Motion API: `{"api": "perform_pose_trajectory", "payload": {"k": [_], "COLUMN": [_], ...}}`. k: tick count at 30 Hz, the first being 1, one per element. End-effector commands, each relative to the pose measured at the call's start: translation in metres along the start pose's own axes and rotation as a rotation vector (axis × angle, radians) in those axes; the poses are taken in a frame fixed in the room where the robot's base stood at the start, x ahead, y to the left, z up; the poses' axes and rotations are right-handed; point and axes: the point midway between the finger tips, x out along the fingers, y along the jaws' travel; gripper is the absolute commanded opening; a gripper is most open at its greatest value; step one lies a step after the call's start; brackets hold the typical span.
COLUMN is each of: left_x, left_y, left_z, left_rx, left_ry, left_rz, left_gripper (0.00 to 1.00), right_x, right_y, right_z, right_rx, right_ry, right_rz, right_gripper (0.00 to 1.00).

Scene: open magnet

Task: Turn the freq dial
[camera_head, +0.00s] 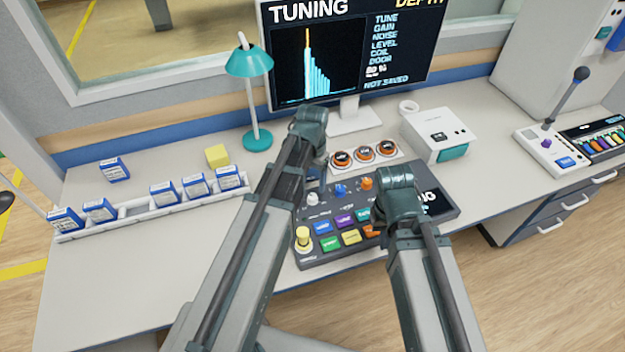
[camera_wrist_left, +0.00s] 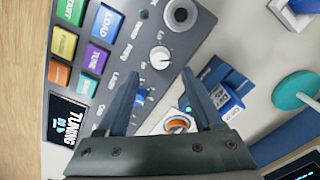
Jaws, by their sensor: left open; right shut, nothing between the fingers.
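The dark control console (camera_head: 290,262) lies on the desk, with coloured buttons and small dials along its back edge. The white dial (camera_head: 313,198), beside a label that seems to read Freq, also shows in the left wrist view (camera_wrist_left: 160,57). A blue dial (camera_head: 340,190) and an orange dial (camera_head: 366,183) stand to its right. My left gripper (camera_head: 314,178) is above the white dial; in the left wrist view its open fingers (camera_wrist_left: 163,74) point at it, with the dial just beyond the tips. I cannot tell contact. My right gripper (camera_head: 382,212) is over the console's right part, its fingers partly hidden, shut and empty.
A monitor (camera_head: 350,45) reading TUNING and NOT SAVED stands behind. Several orange round buttons (camera_head: 363,153) sit behind the console. A teal lamp (camera_head: 258,140) and a rack of blue boxes (camera_head: 140,210) are left; a white device (camera_head: 437,128) is right. Front-left desk is clear.

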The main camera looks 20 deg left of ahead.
Motion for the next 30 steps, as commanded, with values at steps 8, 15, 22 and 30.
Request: {"api": "perform_pose_trajectory", "payload": {"k": [8, 15, 22, 30], "left_x": [-0.052, -0.071, -0.071, -0.071], "left_y": [0.000, 0.000, 0.000, 0.036], "left_z": [0.000, 0.000, 0.000, 0.019], "left_rx": [0.000, 0.000, 0.000, 0.005], "left_ry": [0.000, 0.000, 0.000, -0.014], "left_rz": [0.000, 0.000, 0.000, -0.012], "left_gripper": [0.68, 0.68, 0.68, 0.68], "right_x": [-0.051, -0.071, -0.070, -0.070], "right_y": [0.005, 0.007, 0.007, 0.007], "right_z": [0.003, 0.004, 0.004, 0.004], "right_rx": [0.000, 0.000, 0.000, 0.000], "right_ry": [0.000, 0.000, 0.000, 0.000], "right_rz": [0.000, 0.000, 0.000, 0.000], "right_gripper": [0.00, 0.00, 0.00, 0.00]}}
